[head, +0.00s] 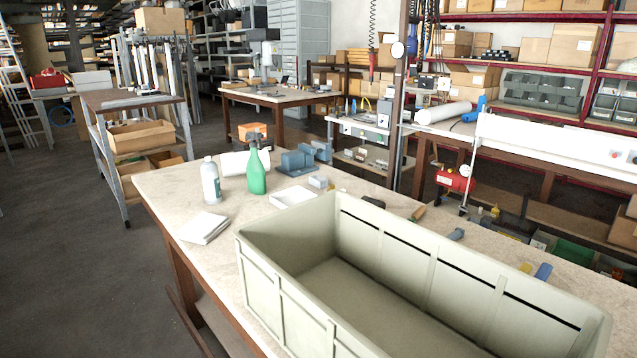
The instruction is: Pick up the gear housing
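I cannot make out a gear housing for certain in the head view. A blue-grey metal body (297,160), like a vise or a housing, sits at the far end of the workbench (160,185). A small light grey block (318,182) lies just in front of it. A large grey-green crate (290,293) stands on the near part of the bench. The part of its floor that I see is bare, and its near end is cut off by the frame. Neither of my grippers is in view.
A white bottle (210,182), a green spray bottle (257,172), a white tray (294,197) and a stack of white paper (203,228) stand behind the crate. Small tools lie along the bench's right side. A clear floor aisle (75,250) runs on the left.

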